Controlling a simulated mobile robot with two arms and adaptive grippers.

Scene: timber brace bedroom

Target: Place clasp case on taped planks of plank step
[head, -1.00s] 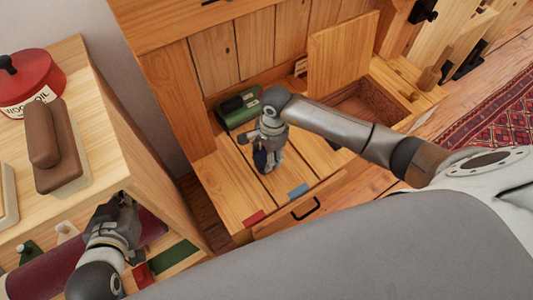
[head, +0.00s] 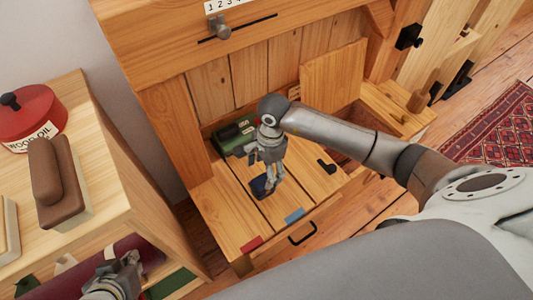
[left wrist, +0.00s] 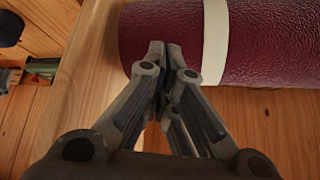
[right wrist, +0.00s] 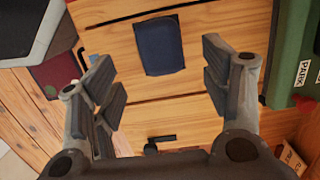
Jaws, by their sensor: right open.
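The clasp case, a small dark blue case (head: 262,187), lies flat on the plank step (head: 228,215). In the right wrist view the case (right wrist: 160,45) rests on the plank with blue tape (head: 294,215), close to its seam with the plank with red tape (head: 251,244). My right gripper (head: 268,178) is above the case. Its fingers (right wrist: 160,80) are spread wide in the right wrist view, with nothing between them. My left gripper (left wrist: 165,55) is shut and empty beside a dark red roll (left wrist: 165,30) with a pale band.
A green box (head: 235,135) stands behind the case against the back panel. A black latch (head: 326,166) sits on the right plank. A red oil tin (head: 32,117) and a brown brush-like block (head: 58,180) stand on the left shelf.

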